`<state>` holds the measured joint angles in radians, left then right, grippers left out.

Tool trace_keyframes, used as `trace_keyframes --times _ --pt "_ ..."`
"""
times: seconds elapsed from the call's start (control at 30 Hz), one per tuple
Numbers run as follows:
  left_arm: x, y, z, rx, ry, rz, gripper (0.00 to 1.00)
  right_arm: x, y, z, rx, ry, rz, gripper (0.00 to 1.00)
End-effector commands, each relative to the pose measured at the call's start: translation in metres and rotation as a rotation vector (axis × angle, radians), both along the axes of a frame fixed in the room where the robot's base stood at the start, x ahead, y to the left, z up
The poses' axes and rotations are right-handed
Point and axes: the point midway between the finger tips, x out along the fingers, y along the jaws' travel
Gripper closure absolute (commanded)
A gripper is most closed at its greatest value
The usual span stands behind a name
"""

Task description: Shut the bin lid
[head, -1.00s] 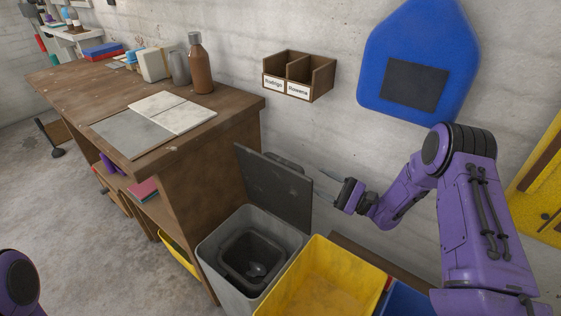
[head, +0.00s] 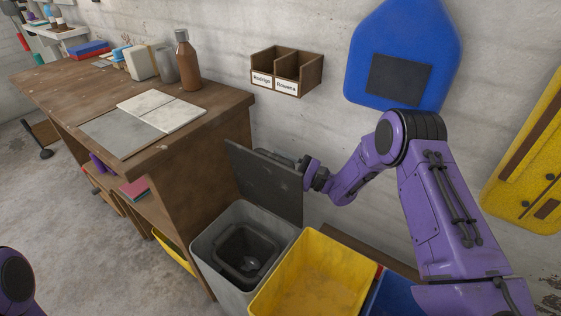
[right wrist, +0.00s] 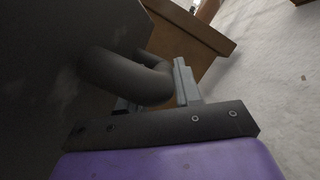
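The grey bin (head: 206,258) stands beside the bench, with a dark inner bucket visible inside. Its dark grey lid (head: 262,185) stands up, open, at the back of the bin. A rounded dark handle (right wrist: 125,75) sticks out from the lid's far side; part of it shows above the lid in the head view. My right gripper (head: 301,164) is at the handle, behind the lid's upper right edge. In the right wrist view its fingers (right wrist: 157,95) stand close on both sides of the handle and appear closed on it. My left gripper is out of view.
A yellow bin (head: 318,275) and a blue bin (head: 388,295) stand to the right. The wooden bench (head: 200,150) is close on the left. A two-slot wall box (head: 287,75) and a blue wall panel (head: 440,50) hang above.

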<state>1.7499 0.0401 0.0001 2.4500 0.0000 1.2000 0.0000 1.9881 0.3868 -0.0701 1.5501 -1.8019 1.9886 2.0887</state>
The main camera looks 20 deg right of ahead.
Motion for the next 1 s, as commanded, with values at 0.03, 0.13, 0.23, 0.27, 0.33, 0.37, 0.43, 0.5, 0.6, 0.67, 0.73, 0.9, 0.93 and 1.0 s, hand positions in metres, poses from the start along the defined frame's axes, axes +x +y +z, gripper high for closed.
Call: trace_keyframes --times 0.03,0.13,0.23,0.27,0.33,0.37,0.43,0.5,0.6,0.67,0.73,0.9,0.93,1.0 --pt "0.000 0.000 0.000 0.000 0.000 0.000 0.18 0.000 0.000 0.000 0.001 0.000 0.000 0.99" --pt "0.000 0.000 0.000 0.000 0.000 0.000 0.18 0.000 -0.001 0.000 0.001 0.000 0.000 1.00" --pt "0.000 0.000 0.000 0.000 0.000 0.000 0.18 0.000 -0.001 0.000 0.001 0.000 0.000 1.00" --pt "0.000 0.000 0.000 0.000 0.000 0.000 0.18 0.000 -0.001 0.000 0.001 0.000 0.000 1.00" --pt "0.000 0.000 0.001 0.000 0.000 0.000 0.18 -0.001 0.000 0.001 -0.002 0.000 -0.001 1.00" --pt "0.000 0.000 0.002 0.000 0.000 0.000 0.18 -0.001 0.000 0.001 -0.005 -0.002 -0.001 1.00" --pt "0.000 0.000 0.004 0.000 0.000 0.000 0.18 -0.003 0.003 0.002 -0.017 -0.009 0.000 1.00" --pt "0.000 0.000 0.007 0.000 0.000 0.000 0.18 -0.005 0.007 0.004 -0.036 -0.020 0.001 1.00" --pt "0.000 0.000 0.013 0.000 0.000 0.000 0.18 -0.011 0.016 0.006 -0.079 -0.043 0.002 1.00" --pt "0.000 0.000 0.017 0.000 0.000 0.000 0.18 -0.015 0.023 0.007 -0.112 -0.063 0.002 1.00" --pt "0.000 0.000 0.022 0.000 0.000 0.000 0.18 -0.020 0.032 0.008 -0.155 -0.088 0.003 1.00" --pt "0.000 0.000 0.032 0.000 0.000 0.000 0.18 -0.034 0.055 0.006 -0.267 -0.153 0.003 1.00" --pt "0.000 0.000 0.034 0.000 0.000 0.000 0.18 -0.036 0.059 0.005 -0.287 -0.165 0.003 1.00" --pt "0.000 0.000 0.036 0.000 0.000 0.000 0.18 -0.041 0.067 0.003 -0.330 -0.190 0.004 1.00"
